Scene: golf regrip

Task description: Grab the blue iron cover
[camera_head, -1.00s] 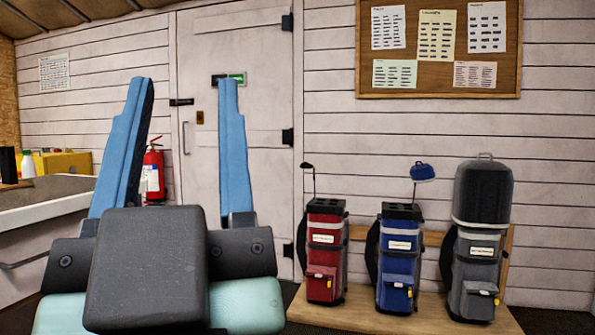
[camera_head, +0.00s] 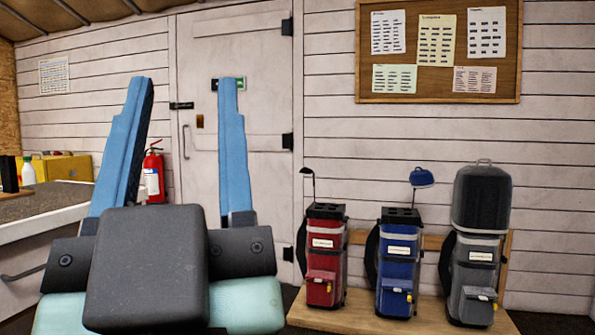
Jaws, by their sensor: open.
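The blue iron cover (camera_head: 421,177) sits on the head of a club that stands up out of the blue golf bag (camera_head: 398,268). My gripper (camera_head: 184,88) is large in the left foreground, with two blue fingers pointing up and spread wide apart. Nothing is between the fingers. The cover is well to the right of my gripper and farther off, against the back wall.
A red bag (camera_head: 325,262) with a bare club stands left of the blue bag, and a grey hooded bag (camera_head: 478,255) stands right, all on a low wooden platform (camera_head: 430,318). A counter (camera_head: 40,215) is at the left. A fire extinguisher (camera_head: 153,176) hangs behind my gripper.

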